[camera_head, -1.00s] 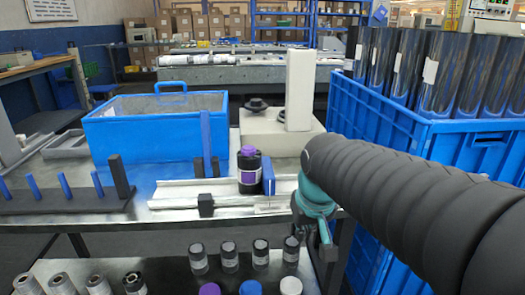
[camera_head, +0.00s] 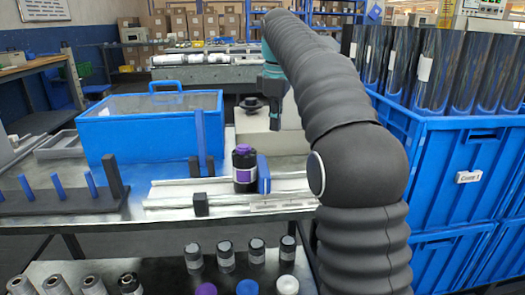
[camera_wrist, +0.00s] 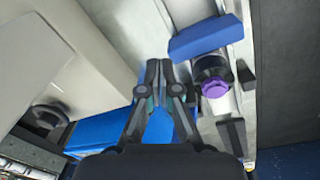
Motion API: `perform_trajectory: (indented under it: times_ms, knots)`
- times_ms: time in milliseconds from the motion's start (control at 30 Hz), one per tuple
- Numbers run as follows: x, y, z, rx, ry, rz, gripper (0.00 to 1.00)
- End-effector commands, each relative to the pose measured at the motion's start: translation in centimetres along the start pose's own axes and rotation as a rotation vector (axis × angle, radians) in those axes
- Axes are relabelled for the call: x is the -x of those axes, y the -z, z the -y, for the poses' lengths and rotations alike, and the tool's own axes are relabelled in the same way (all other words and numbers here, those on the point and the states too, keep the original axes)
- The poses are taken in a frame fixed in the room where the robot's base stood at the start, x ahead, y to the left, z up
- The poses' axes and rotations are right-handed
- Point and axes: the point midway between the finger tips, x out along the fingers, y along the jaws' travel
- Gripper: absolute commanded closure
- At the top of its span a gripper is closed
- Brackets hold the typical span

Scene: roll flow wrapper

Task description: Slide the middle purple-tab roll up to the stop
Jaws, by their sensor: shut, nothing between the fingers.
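A dark roll with a purple tab (camera_head: 245,170) stands upright on the pale rail (camera_head: 165,197). In the wrist view its purple tab (camera_wrist: 216,88) is right of my fingers. A blue plate (camera_head: 263,175) stands at the roll's right side. Black blocks (camera_head: 201,204) are on the rail to the left, with a gap before the roll. I cannot tell which piece is the stop. My gripper (camera_head: 275,120) is above and behind the roll, apart from it. Its fingers are shut and empty in the wrist view (camera_wrist: 160,66).
A blue lidded box (camera_head: 150,135) stands behind the rail. A pale machine with a black spindle (camera_head: 250,105) is near my gripper. Blue crates (camera_head: 460,150) with dark rolls stand at right. Another purple-capped item (camera_head: 206,289) and several small rolls are on the lower shelf.

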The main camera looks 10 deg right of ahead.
Motion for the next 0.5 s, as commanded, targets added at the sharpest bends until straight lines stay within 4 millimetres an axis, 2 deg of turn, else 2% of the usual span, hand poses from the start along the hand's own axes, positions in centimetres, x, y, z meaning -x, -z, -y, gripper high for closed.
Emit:
perform_trajectory:
  times_ms: [33, 67, 167, 300, 500]
  knots:
    - [1.8, -0.2, 0.3, 0.070, -0.005, -0.002, 1.00]
    - [2.7, -0.4, 0.7, 0.112, -0.002, -0.001, 1.00]
    - [4.2, -0.9, 1.7, 0.238, 0.025, 0.010, 1.00]
    - [4.3, -1.6, 2.9, 0.370, 0.084, 0.028, 1.00]
    - [4.0, -1.8, 3.2, 0.448, 0.099, 0.029, 1.00]
